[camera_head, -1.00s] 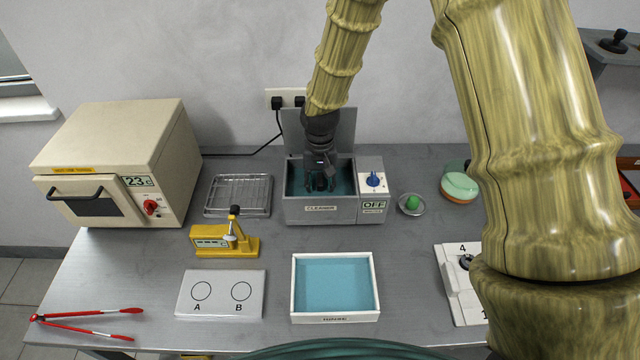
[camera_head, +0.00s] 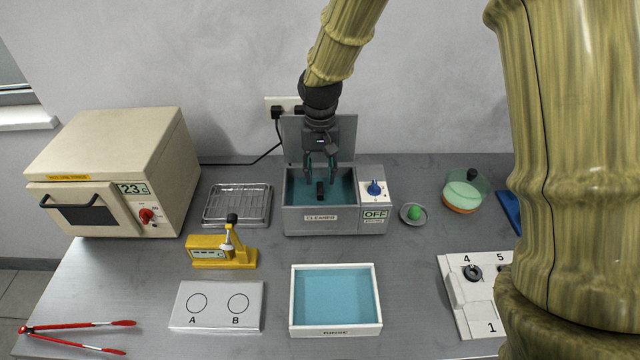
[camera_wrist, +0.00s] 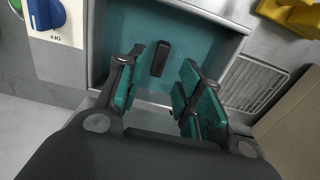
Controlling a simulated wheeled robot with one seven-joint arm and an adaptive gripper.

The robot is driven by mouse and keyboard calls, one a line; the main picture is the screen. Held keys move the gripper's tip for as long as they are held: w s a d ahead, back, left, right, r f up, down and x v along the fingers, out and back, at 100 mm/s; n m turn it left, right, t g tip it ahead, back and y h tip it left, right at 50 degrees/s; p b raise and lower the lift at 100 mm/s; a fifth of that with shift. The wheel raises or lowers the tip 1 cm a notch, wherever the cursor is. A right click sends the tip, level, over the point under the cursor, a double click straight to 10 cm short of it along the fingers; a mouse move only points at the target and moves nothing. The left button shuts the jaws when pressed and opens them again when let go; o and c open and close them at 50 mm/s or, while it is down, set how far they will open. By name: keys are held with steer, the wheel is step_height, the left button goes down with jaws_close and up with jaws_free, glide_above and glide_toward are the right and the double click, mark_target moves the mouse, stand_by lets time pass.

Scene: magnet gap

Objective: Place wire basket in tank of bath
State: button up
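The bath (camera_head: 308,218) is a grey box labelled CLEANER, with a teal tank and a raised lid behind it. A small black upright block (camera_head: 320,190), seemingly the basket's handle, stands inside the tank; it also shows in the wrist view (camera_wrist: 160,58). The wire mesh of the basket itself cannot be made out. My gripper (camera_head: 320,172) is open above the tank, its teal-padded fingers apart and empty. In the wrist view my gripper (camera_wrist: 165,98) shows a clear gap between the fingers, with the black block beyond their tips.
The blue knob (camera_head: 374,188) on the bath's right side reads OFF. A wire rack (camera_head: 237,205) and an oven (camera_head: 110,175) stand left. A yellow device (camera_head: 222,250), a white A/B plate (camera_head: 217,306) and a rinse tray (camera_head: 335,328) lie in front. A green-lidded jar (camera_head: 464,192) stands right.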

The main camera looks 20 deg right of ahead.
steer(key=shift+r+b, duration=0.4)
steer(key=shift+r, duration=1.55)
steer(key=shift+c, duration=0.2)
